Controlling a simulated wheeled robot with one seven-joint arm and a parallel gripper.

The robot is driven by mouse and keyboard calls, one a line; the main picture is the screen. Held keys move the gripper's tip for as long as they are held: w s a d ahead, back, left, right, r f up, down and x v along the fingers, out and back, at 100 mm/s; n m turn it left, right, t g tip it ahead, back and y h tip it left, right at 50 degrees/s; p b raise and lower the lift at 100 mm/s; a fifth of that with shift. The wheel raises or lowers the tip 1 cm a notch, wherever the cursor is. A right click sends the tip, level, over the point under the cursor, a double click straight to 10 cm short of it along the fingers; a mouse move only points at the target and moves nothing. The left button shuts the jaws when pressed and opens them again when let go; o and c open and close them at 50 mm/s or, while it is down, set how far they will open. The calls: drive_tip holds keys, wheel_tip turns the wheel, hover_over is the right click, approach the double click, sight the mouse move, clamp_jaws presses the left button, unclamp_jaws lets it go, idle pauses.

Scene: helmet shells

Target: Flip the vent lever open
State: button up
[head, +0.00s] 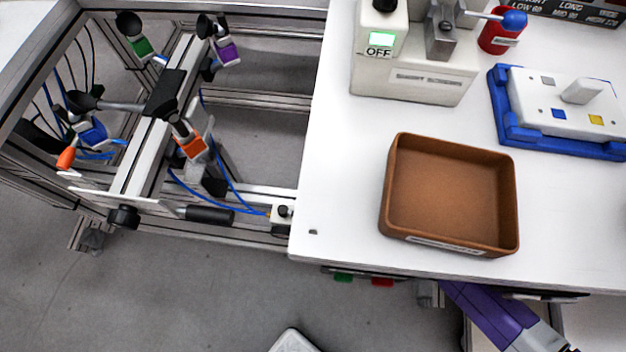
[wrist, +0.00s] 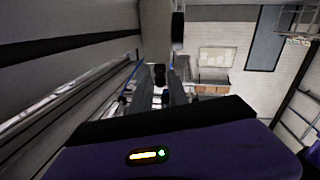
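No part in view is labelled as a vent lever. A lever with a blue ball knob (head: 513,20) stands at the top of the head view, on a grey metal block (head: 440,30) near a red cylinder (head: 497,38). A black-handled bar (head: 208,214) lies along the metal frame at left. My gripper (wrist: 161,80) shows in the wrist view as two grey fingers reaching away from its dark palm; their opening is unclear. No contact with a lever is visible.
A brown tray (head: 450,245) sits empty near the front of the white table (head: 340,190). A white box with a green OFF display (head: 380,40) and a blue-based panel (head: 565,145) stand behind it. Metal framing (head: 150,225) with cables is at left. Grey floor lies in front.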

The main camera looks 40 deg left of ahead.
drive_tip(key=shift+o, duration=1.1)
drive_tip(key=v, duration=0.8)
drive_tip(key=shift+a, duration=0.1)
